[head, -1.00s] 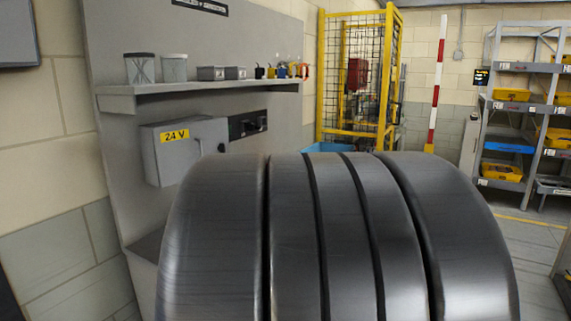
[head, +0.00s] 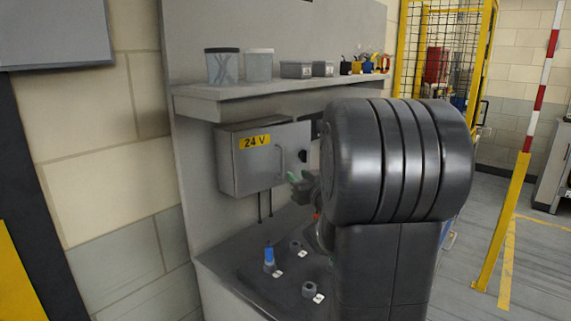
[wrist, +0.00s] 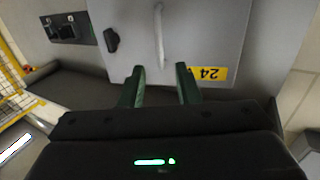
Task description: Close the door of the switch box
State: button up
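The grey switch box (head: 226,165) with a yellow "24 V" label hangs on the panel below the shelf in the head view. Its door (head: 262,172) faces out and looks flat against the box, with no clear gap; I cannot tell whether it is latched. The door (wrist: 215,35) fills the upper middle of the wrist view, with a bar handle (wrist: 159,38) and a dark knob (wrist: 112,40). My gripper (wrist: 162,75) is open and empty, its green fingers spread below the handle in the picture. In the head view my gripper (head: 296,180) is near the box's lower right.
A shelf (head: 290,87) with cups and small boxes juts out above the box. A dark bench (head: 245,272) below holds a blue-topped part (head: 269,256) and small fittings. A yellow cage (head: 400,50) stands behind at right.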

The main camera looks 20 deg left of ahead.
jog(key=p, duration=0.2)
send_near(279, 159)
jog(key=x, duration=0.5)
jog(key=shift+a+f, duration=0.15)
jog(key=shift+a, duration=0.1)
jog(key=shift+s, duration=0.1)
grip_shut()
